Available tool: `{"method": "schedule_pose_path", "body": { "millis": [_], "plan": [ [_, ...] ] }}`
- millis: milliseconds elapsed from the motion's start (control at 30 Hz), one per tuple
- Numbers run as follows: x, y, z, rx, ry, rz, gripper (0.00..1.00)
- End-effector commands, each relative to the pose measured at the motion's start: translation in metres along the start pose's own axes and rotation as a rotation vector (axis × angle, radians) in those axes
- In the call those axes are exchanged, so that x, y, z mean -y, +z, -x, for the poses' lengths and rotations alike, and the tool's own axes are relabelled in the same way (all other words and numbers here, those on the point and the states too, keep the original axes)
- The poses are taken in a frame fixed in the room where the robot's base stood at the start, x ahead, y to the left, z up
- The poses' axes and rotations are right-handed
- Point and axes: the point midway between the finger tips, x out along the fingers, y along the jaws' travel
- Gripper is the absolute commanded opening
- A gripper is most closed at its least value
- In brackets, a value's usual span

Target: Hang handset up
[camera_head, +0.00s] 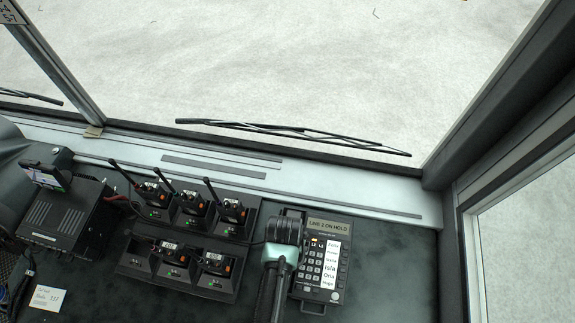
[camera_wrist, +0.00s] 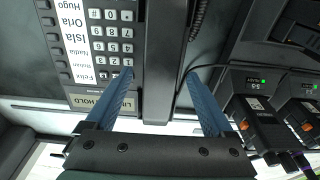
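The phone base (camera_head: 322,262) with its keypad and name buttons stands on the right of the dash. Its keypad (camera_wrist: 112,45) is upside down at the upper left in the wrist view. A long dark bar, apparently the handset (camera_wrist: 160,60), runs beside the keypad. My gripper (camera_head: 285,232) is over the base's left side and hides most of the handset in the head view.
A rack of several radios (camera_head: 190,250) stands just left of my gripper. A coiled cord (camera_wrist: 200,15) runs beside the handset. A black box unit (camera_head: 68,215) and a paper note (camera_head: 47,297) are farther left. The windshield ledge (camera_head: 380,195) lies behind; dark dash right of the phone is clear.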

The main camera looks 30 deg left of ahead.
Motion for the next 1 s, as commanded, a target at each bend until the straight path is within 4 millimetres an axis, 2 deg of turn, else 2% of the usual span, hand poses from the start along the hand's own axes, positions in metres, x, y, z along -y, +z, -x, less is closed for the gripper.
{"method": "schedule_pose_path", "body": {
  "millis": [233,367,800,1000],
  "plan": [
    [0.000,0.001,0.002,0.002,0.000,0.000,0.87],
    [0.000,0.000,0.014,-0.001,0.000,0.000,0.87],
    [0.000,-0.001,0.092,-0.004,0.000,0.000,0.87],
    [0.000,-0.001,0.120,-0.002,0.000,0.000,0.87]
  ]
}}
